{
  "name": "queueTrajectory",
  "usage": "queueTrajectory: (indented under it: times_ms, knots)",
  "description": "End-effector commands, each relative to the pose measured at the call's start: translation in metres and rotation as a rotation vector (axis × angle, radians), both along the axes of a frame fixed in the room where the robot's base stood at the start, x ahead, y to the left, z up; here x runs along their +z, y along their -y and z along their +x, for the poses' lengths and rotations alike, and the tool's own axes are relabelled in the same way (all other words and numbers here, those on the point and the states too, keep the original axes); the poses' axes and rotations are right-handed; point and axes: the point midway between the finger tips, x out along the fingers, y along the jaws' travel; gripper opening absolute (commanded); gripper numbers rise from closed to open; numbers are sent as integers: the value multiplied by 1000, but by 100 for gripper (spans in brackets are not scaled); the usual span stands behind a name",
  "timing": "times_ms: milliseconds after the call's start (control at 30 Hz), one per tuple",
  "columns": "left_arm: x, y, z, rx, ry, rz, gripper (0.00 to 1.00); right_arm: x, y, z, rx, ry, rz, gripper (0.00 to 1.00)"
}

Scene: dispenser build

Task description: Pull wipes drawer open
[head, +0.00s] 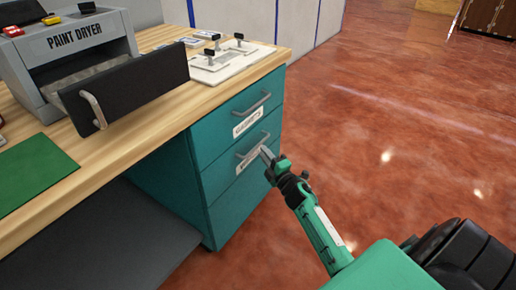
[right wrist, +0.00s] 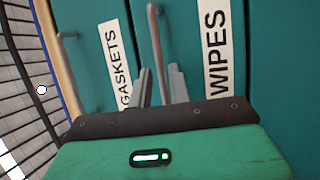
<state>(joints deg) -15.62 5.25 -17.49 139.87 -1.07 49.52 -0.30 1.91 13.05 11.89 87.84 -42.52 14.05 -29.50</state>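The wipes drawer (head: 243,170) is the lower teal drawer of the cabinet under the bench. It looks closed, flush with the cabinet front. Its white WIPES label (right wrist: 217,48) and grey bar handle (right wrist: 156,35) show in the right wrist view. My right gripper (head: 267,156) is at this handle in the head view. In the right wrist view its two fingers (right wrist: 160,85) stand a little apart, one on each side of the bar. A small gap seems to show beside the bar; contact is hard to judge. My left gripper is out of view.
The gaskets drawer (head: 232,126) is just above, also closed, with its own handle (head: 252,104). A paint dryer (head: 75,42) with its drawer out, a green mat (head: 34,172) and a white fixture plate (head: 230,60) are on the bench. Red floor right of the cabinet is clear.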

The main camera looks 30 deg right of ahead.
Motion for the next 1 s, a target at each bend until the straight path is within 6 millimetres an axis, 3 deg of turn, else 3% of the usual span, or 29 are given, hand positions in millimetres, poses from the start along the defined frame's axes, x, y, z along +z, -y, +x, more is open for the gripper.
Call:
queueTrajectory:
  times_ms: [100, 300, 700, 833, 1000]
  knots:
    - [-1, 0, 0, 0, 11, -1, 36, 3, 0, 20, 2, 2, 0, 19]
    - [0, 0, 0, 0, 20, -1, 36, 7, 0, 41, 1, 1, 0, 19]
    - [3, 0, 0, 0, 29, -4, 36, 8, 0, 47, 0, -1, 1, 19]
    - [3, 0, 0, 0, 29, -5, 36, 8, 0, 47, 0, -1, 1, 0]
    - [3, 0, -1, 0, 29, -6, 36, 8, 0, 47, 0, -1, 1, 0]
